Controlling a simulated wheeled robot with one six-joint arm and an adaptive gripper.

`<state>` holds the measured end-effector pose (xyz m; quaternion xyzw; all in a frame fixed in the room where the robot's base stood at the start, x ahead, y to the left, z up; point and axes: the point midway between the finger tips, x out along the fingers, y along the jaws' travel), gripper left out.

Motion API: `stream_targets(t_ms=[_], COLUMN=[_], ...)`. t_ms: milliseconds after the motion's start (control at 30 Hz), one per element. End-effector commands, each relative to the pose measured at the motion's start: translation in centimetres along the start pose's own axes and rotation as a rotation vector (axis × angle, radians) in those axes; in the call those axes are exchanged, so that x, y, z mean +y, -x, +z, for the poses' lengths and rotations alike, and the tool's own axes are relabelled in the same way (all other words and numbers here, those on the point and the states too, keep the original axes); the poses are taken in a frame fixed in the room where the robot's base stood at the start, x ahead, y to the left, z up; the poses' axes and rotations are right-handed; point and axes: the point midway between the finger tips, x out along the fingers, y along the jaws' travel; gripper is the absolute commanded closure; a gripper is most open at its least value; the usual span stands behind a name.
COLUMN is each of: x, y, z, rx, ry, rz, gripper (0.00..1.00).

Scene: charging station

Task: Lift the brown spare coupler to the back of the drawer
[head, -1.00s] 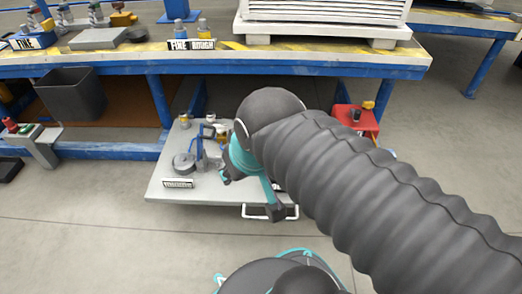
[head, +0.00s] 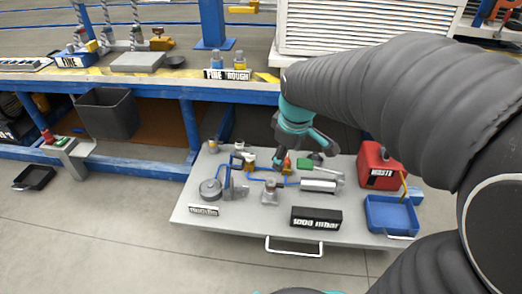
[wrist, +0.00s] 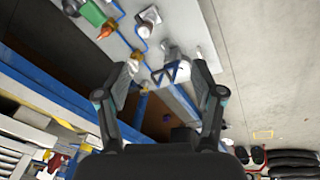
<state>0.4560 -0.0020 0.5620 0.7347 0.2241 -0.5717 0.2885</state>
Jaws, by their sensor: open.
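The drawer (head: 250,219) is a pulled-out grey tray under the bench, carrying several pipe fittings. A small orange-brown fitting (head: 287,163) stands towards its back, beside a green block; it looks like the brown coupler, but I cannot be sure. It shows in the wrist view (wrist: 107,29) at upper left. My gripper (head: 299,150) is over the back of the drawer, close to this fitting in the picture. In the wrist view my gripper (wrist: 163,78) has its fingers spread apart, with nothing held between them. My arm hides part of the drawer's back right.
A black pressure display (head: 316,218) stands at the drawer's front, with a silver cylinder (head: 318,186) behind it. A red waste box (head: 380,168) and blue tray (head: 391,215) are at the right. The bench edge (head: 150,86) runs above the drawer's back.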

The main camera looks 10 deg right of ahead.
Motion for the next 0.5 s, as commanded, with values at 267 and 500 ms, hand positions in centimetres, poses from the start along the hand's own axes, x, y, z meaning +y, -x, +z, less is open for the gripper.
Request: stream_targets(t_ms=[267, 500], x=[4.1, 6.1], y=[-6.3, -12.5], z=[-4.3, -6.5], rx=[-0.073, -0.102], ry=[0.347, 0.615], rz=[-0.096, -0.182], gripper=[0.32, 0.32])
